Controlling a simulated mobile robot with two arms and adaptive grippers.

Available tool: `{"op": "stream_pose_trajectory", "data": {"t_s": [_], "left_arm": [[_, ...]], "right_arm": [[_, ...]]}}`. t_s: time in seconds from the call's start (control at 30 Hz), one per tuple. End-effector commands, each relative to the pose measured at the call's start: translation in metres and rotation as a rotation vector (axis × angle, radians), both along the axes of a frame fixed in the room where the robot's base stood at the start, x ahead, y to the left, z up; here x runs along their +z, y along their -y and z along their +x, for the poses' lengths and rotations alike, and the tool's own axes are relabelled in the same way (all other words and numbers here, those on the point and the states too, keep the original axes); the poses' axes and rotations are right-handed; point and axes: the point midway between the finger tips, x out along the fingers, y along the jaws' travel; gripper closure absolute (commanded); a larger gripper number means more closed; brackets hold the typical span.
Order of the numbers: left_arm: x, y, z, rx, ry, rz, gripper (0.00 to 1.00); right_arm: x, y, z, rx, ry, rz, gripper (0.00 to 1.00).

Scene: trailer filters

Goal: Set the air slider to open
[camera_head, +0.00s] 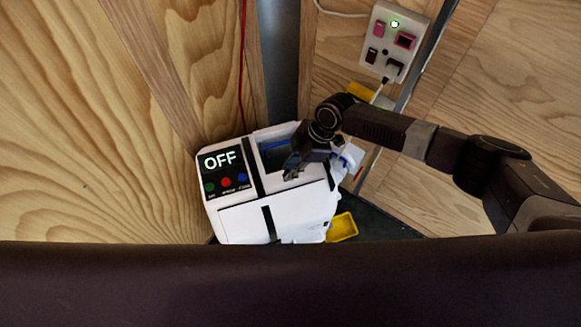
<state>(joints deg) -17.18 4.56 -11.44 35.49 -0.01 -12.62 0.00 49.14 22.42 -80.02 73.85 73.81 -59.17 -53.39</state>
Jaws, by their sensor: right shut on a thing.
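A white machine (232,228) stands in the corner. Its dark panel (225,173) reads OFF above green, red and blue buttons. A dark recess with a blue edge is in its top. My right gripper (291,175) reaches down from the right over this recess. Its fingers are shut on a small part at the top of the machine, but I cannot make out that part. The air slider cannot be told apart, and the gripper covers some of the recess. My left gripper is not in view.
A wall plate (394,42) with a green light, switches and a plug is at the upper right. A yellow piece (342,228) lies beside the machine's lower right. Wooden walls close in on the left and right. A red cord (242,70) hangs behind the machine.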

Motion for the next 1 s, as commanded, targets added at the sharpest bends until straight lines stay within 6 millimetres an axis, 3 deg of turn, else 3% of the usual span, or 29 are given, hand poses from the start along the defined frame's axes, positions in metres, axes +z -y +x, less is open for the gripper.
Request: {"op": "stream_pose_trajectory", "data": {"t_s": [0.3, 0.67, 0.7, 0.8, 0.87, 1.0], "left_arm": [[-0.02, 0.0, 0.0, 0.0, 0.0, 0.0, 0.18], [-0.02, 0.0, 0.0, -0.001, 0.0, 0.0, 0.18], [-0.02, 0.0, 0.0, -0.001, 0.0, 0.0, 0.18], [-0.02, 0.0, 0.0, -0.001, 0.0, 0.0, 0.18], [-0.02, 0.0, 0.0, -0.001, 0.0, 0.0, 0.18], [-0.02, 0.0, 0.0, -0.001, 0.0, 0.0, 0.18]], "right_arm": [[-0.002, 0.052, 0.017, -0.004, 0.0, 0.0, 1.0], [0.001, 0.063, 0.02, -0.002, 0.003, -0.004, 1.0], [0.001, 0.063, 0.021, -0.002, 0.003, -0.004, 0.82], [0.001, 0.063, 0.02, -0.002, 0.003, -0.004, 0.71], [0.001, 0.063, 0.02, -0.002, 0.003, -0.003, 0.66], [0.001, 0.061, 0.019, -0.001, 0.002, -0.001, 0.66]]}}
